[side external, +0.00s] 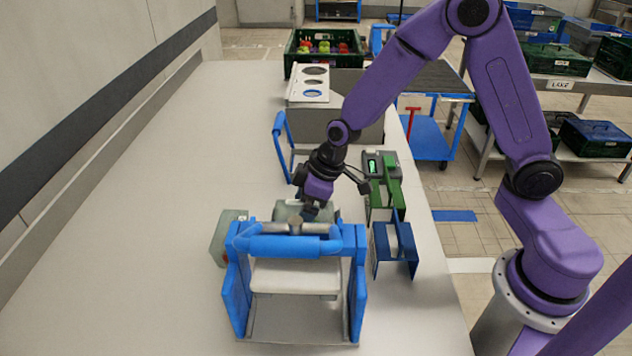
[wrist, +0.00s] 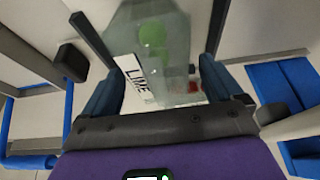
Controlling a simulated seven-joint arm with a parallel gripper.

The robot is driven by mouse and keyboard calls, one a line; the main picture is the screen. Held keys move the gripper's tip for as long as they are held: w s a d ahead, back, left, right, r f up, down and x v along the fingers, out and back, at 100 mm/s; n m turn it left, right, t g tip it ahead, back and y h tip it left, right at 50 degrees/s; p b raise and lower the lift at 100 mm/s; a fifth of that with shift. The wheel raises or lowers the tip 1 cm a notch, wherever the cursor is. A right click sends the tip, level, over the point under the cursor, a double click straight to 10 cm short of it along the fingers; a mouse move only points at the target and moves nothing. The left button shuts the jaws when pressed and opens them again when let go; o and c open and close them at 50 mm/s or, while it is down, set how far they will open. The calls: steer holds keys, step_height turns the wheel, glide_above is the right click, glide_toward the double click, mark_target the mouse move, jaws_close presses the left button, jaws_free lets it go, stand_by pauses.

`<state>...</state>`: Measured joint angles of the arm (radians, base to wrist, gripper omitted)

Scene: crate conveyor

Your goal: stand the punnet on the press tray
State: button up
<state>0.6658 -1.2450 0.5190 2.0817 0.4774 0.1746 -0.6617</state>
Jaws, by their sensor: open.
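A clear punnet (side external: 289,211) stands just behind the blue press (side external: 295,244), partly hidden by it and by my gripper. In the wrist view the punnet (wrist: 150,35) has a LIME label and something green inside. My gripper (side external: 313,212) is open and low over this punnet; in the wrist view its two fingers (wrist: 155,60) stand on either side of it, and I cannot tell whether they touch it. The press has a blue handle bar across the top, a pale plate (side external: 296,277) inside the frame and a grey base (side external: 297,325) below, both bare where visible.
A second translucent punnet (side external: 228,238) stands left of the press. Blue (side external: 394,247) and green holders and a small device with a display (side external: 380,164) stand on the right. A grey box with a holed panel (side external: 309,84) and a produce crate (side external: 297,66) are behind. The left table is clear.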

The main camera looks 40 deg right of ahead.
steer(key=v, duration=1.1)
steer(key=s+d+n+g+h, duration=0.1)
steer(key=s+d, duration=0.2)
steer(key=s, duration=0.9)
steer(key=s+d+r+n+g+h, duration=0.1)
steer(key=s+d+n+g, duration=0.1)
steer(key=s, duration=1)
steer(key=shift+d+n+h, duration=0.3)
steer(key=shift+d+h, duration=0.1)
steer(key=shift+d, duration=0.5)
